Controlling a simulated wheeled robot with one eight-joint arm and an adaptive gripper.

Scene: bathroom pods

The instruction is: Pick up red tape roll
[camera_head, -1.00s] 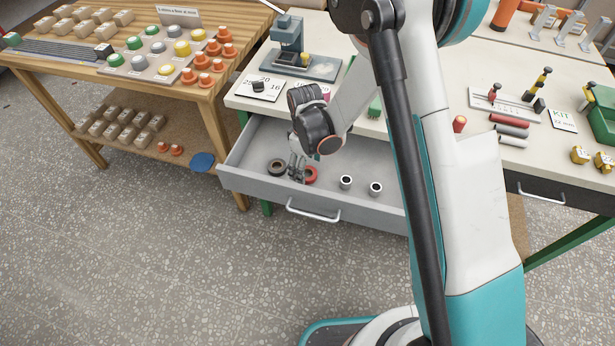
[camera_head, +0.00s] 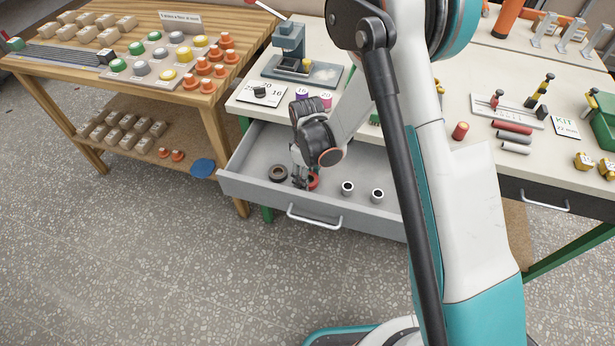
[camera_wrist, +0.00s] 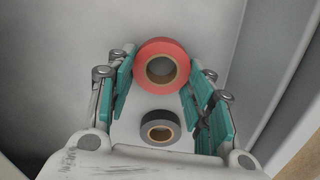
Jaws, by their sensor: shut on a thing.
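The red tape roll (camera_head: 314,181) is in the open grey drawer (camera_head: 250,187), partly hidden by my gripper (camera_head: 300,179) in the head view. In the wrist view the red tape roll (camera_wrist: 160,46) shows its ring with a tan core around a dark hole. The teal-padded fingers of my gripper (camera_wrist: 162,75) reach it on both sides and are shut on it. It appears at the drawer floor; I cannot tell whether it is lifted. A dark grey tape roll (camera_head: 278,174) lies just left of the gripper, and in the wrist view it lies below the red one (camera_wrist: 160,117).
Two white-rimmed dark cylinders (camera_head: 362,191) stand to the right in the drawer. The bench top (camera_head: 400,152) above holds a small press (camera_head: 291,50) and cards. A wooden table (camera_head: 180,94) with coloured buttons stands to the left.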

